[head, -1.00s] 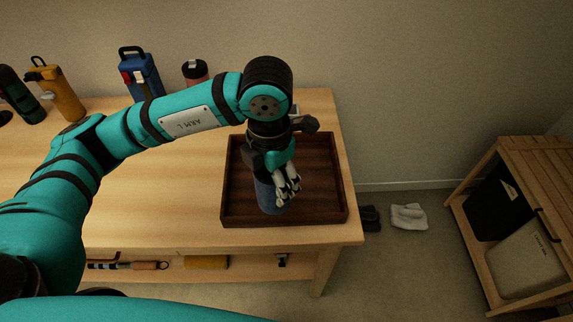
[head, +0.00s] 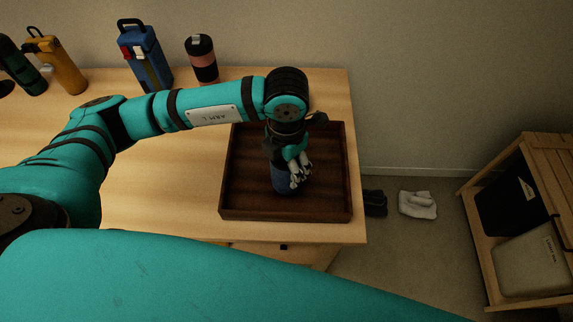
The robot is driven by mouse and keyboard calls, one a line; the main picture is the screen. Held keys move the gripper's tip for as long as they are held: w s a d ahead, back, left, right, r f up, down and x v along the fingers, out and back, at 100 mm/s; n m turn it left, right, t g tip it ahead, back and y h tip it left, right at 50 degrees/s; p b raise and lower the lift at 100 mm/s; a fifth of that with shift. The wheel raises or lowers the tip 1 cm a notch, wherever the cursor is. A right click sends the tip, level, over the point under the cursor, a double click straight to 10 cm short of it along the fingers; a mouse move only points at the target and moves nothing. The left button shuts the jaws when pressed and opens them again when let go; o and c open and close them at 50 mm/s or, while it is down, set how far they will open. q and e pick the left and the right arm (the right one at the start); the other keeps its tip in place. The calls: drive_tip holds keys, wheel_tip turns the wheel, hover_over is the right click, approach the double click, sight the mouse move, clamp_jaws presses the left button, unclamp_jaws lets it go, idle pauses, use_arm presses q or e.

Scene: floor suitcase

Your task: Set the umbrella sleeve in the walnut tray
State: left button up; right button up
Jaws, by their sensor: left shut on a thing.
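The walnut tray (head: 240,208) is a dark brown, shallow, square-walled tray near the right end of the light wooden table. My left gripper (head: 298,174) is over the tray and shut on a dark blue cylinder, the umbrella sleeve (head: 280,182). The sleeve is roughly upright within the tray's outline; the fingers and wrist hide its upper part. I cannot tell whether its lower end touches the tray floor. My right gripper is not in view.
Along the table's back stand a blue bottle (head: 144,57), a black and pink tumbler (head: 202,60), an amber bottle (head: 65,68) and a dark green bottle (head: 20,65). A wooden rack (head: 545,160) stands at right. White cloth (head: 417,204) lies on the floor.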

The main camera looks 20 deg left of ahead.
use_arm(q)
drive_tip(key=shift+f, duration=0.9)
drive_tip(key=o, duration=1.2)
drive_tip(key=shift+o, duration=0.2)
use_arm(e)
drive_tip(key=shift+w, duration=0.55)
use_arm(q)
drive_tip(key=shift+r, duration=0.2)
wheel_tip(320, 180, up, 12)
drive_tip(key=shift+b, duration=0.4)
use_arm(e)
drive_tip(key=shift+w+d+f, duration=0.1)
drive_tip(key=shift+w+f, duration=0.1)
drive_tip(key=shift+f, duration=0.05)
